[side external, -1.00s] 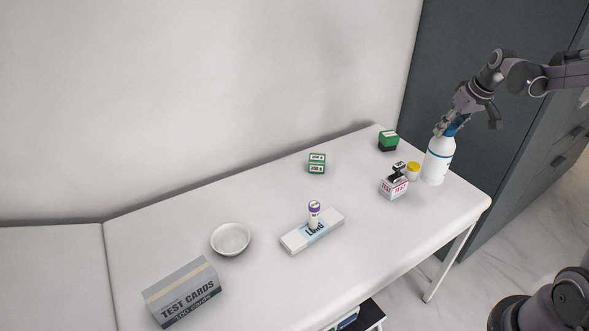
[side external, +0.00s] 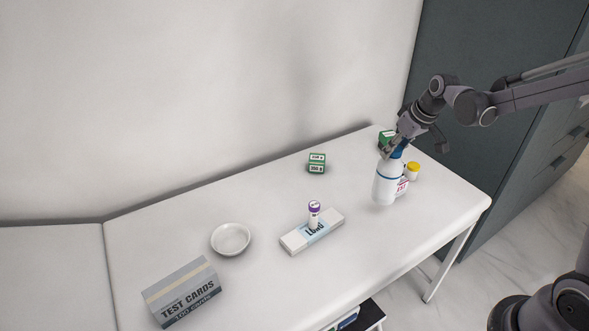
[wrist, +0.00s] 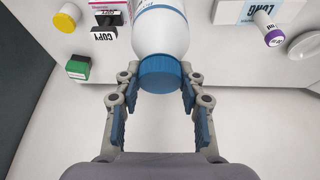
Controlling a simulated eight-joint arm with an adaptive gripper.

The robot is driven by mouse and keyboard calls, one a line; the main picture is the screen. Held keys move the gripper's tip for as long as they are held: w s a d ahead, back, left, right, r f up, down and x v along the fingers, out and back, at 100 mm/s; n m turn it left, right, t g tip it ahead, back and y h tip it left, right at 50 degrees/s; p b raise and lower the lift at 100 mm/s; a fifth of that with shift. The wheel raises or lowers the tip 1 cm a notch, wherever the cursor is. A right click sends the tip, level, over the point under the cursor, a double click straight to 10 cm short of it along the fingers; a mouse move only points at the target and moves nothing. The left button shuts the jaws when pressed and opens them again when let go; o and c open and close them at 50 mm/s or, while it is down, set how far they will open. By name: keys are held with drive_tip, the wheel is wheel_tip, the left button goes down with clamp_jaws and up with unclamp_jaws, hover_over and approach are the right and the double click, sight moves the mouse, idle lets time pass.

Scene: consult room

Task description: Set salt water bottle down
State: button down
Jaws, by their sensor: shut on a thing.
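The salt water bottle (side external: 386,186) is white with a blue cap and a blue band. My gripper (side external: 396,148) is shut on it at the cap and holds it upright over the right part of the white table (side external: 270,290). I cannot tell whether its base touches the table. In the wrist view the blue cap (wrist: 160,74) sits between the fingers of my gripper (wrist: 160,92), with the white body beyond it. In the side view the bottle hides most of a small white test box (side external: 403,187).
A yellow-capped jar (side external: 413,170) and a green-and-black block (side external: 386,138) are near the bottle. A long flat box (side external: 330,226) carries a purple-capped tube (side external: 314,212). Small green boxes (side external: 317,163), a white bowl (side external: 230,239) and a test cards box (side external: 183,292) lie further left.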

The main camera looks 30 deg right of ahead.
sight(382, 161)
drive_tip(key=shift+w+a+f, duration=1)
drive_tip(key=shift+w+a, duration=0.15)
drive_tip(key=shift+a, duration=0.05)
drive_tip(key=shift+f, duration=2)
drive_tip(key=c, duration=0.8)
unclamp_jaws()
drive_tip(key=shift+f, duration=0.15)
